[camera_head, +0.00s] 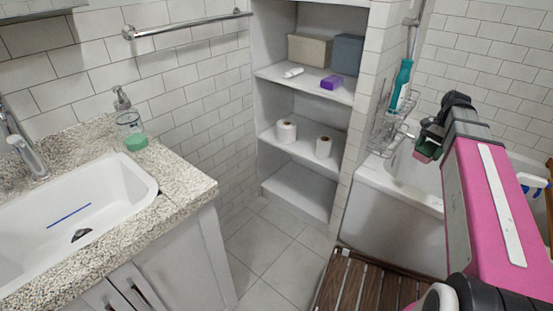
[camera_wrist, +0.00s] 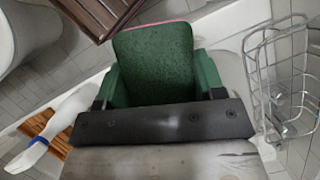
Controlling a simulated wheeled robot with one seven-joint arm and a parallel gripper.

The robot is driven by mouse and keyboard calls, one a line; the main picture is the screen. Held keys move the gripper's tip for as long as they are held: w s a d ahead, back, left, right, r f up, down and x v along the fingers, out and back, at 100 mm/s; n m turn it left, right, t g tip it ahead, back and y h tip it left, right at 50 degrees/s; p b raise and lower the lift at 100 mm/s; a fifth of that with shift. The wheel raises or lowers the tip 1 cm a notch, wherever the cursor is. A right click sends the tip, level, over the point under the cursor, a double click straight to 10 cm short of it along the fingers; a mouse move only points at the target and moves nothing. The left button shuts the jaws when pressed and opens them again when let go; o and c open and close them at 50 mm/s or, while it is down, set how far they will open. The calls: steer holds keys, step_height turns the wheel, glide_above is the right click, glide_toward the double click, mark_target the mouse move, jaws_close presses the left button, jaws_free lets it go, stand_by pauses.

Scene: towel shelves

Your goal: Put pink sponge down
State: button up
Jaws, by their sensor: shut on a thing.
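The pink sponge (camera_wrist: 153,62) is held between the fingers of my gripper (camera_wrist: 158,85). In the wrist view its dark green scouring face fills the middle and only a thin pink edge shows at the top. In the head view the sponge (camera_head: 425,153) is small, green with pink at the tip of my gripper (camera_head: 431,140). My gripper is shut on it, above the bathtub (camera_head: 400,212) near its left end. The sponge appears clear of any surface. My arm hides part of the tub.
A wire rack (camera_head: 383,133) with a teal bottle (camera_head: 402,84) hangs just left of my gripper; the rack (camera_wrist: 250,62) is at right in the wrist view. Shelves (camera_head: 300,150) hold boxes and paper rolls. The sink counter (camera_head: 185,190) has a soap dispenser (camera_head: 131,130). A slatted wooden mat (camera_head: 362,285) lies below.

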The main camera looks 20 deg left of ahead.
steer(key=s+a+r+n, duration=0.1)
steer(key=s+a+r, duration=0.25)
steer(key=a, duration=0.75)
steer(key=s+a+r, duration=0.2)
steer(key=s+a, duration=0.2)
steer(key=a, duration=0.6)
steer(key=s+a+r+n, duration=0.1)
steer(key=s+a+r, duration=0.2)
steer(key=a, duration=0.8)
steer(key=s+a+r, duration=0.4)
steer(key=s+a, duration=1.2)
steer(key=s+a+r+n, duration=0.1)
steer(key=s+a+r, duration=0.25)
steer(key=s, duration=0.75)
steer(key=s+a+r+h, duration=0.15)
steer(key=s+a, duration=0.25)
steer(key=s, duration=0.8)
steer(key=s+a+r+n, duration=0.1)
steer(key=s+a+r, duration=0.25)
steer(key=s, duration=0.75)
glide_above(168, 176)
steer(key=w, duration=0.1)
steer(key=shift+g, duration=0.4)
step_height(168, 176, down, 7)
steer(key=shift+f, duration=0.2)
steer(key=shift+w+f, duration=0.1)
steer(key=shift+f, duration=1.95)
steer(key=shift+f, duration=0.15)
steer(key=o, duration=0.8)
